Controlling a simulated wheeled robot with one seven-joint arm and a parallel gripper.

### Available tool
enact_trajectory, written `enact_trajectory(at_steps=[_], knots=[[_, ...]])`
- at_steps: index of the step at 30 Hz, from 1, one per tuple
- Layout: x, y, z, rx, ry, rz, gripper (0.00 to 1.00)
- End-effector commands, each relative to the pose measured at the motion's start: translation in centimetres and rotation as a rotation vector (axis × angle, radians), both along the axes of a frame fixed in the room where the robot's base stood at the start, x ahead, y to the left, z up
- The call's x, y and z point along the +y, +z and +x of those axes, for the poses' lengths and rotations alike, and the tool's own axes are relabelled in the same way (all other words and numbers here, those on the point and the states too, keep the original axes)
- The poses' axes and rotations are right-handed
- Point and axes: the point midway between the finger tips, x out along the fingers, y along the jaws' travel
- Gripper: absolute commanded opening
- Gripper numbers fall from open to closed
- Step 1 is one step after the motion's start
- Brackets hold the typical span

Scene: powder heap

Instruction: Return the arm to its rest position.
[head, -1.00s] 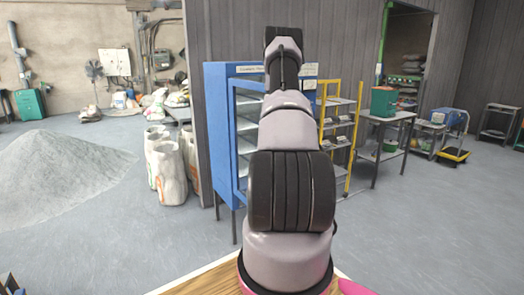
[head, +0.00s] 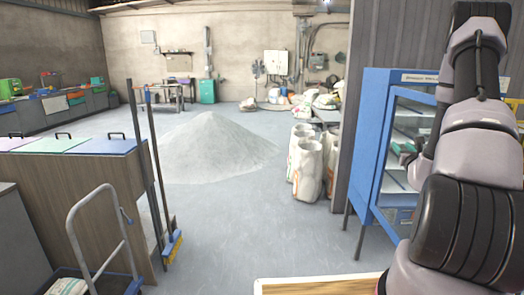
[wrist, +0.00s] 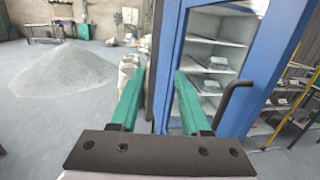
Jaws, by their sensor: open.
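My gripper (wrist: 160,73) shows in the wrist view with its two green fingers apart and nothing between them. In the head view my arm stands raised at the right edge, in front of the same blue cabinet (head: 372,135).
A grey powder heap (head: 208,150) lies on the floor at mid-distance. White sacks (head: 307,165) stand left of the cabinet. A wood-fronted counter (head: 85,205), a broom (head: 172,247) and a hand trolley (head: 98,225) are at the left. The floor between is clear.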

Motion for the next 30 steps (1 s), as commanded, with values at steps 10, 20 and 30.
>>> enact_trajectory(at_steps=[10, 20, 30], knots=[[22.5, 14.8, -0.8, -0.042, 0.776, -0.299, 0.47], [36.6, 18.9, -14.9, 0.068, 1.381, -0.9, 0.47], [35.3, 18.8, -26.6, 0.251, 1.544, -1.775, 0.47]])
